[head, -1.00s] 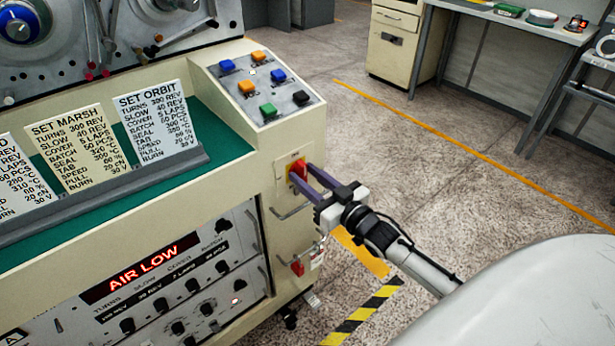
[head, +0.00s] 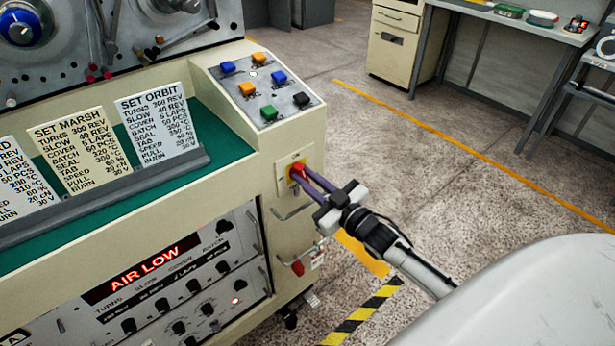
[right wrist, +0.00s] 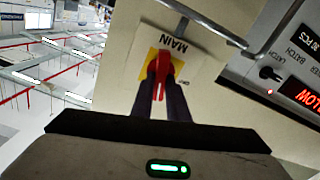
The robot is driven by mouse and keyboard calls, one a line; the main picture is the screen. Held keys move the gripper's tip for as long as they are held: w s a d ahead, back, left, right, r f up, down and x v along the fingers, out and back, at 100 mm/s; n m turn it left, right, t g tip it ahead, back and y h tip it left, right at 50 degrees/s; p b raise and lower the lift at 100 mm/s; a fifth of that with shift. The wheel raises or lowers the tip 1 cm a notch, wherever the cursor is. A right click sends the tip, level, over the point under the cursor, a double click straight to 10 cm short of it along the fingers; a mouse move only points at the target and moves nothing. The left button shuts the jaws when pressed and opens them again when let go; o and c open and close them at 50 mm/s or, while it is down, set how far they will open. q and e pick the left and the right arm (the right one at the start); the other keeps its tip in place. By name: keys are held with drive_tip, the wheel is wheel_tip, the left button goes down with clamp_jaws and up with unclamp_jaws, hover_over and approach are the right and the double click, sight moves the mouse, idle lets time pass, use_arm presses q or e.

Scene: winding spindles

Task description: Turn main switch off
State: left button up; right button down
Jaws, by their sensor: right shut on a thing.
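The main switch (head: 298,170) is a red handle on a yellow plate on the cream front corner of the machine. It also shows in the right wrist view (right wrist: 160,84), under a label reading MAIN. My right gripper (head: 302,176) reaches it from the lower right, and its two dark fingers are shut on the red handle. In the right wrist view the fingers (right wrist: 160,92) stand on both sides of the handle, which lies along them. The gripper hides part of the handle in the head view. My left gripper is not in view.
A metal bar handle (head: 292,212) sits just below the switch. A second red handle (head: 297,267) is lower down. A display (head: 144,270) reads AIR LOW. Coloured push buttons (head: 262,88) are on top. Open floor (head: 440,180) lies to the right.

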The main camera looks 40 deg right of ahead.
drive_tip(key=n, duration=0.3)
drive_tip(key=shift+a, duration=0.1)
drive_tip(key=n, duration=0.3)
drive_tip(key=shift+a+f+n, duration=0.1)
drive_tip(key=shift+f+n, duration=0.05)
drive_tip(key=shift+n, duration=0.15)
drive_tip(key=n, duration=0.3)
drive_tip(key=n+b, duration=0.1)
drive_tip(key=n, duration=0.2)
drive_tip(key=shift+a+f, duration=0.1)
drive_tip(key=shift+f, duration=0.1)
drive_tip(key=shift+n+b, duration=0.55)
drive_tip(key=shift+n, duration=0.55)
drive_tip(key=c, duration=1.7)
unclamp_jaws()
drive_tip(key=shift+s, duration=0.1)
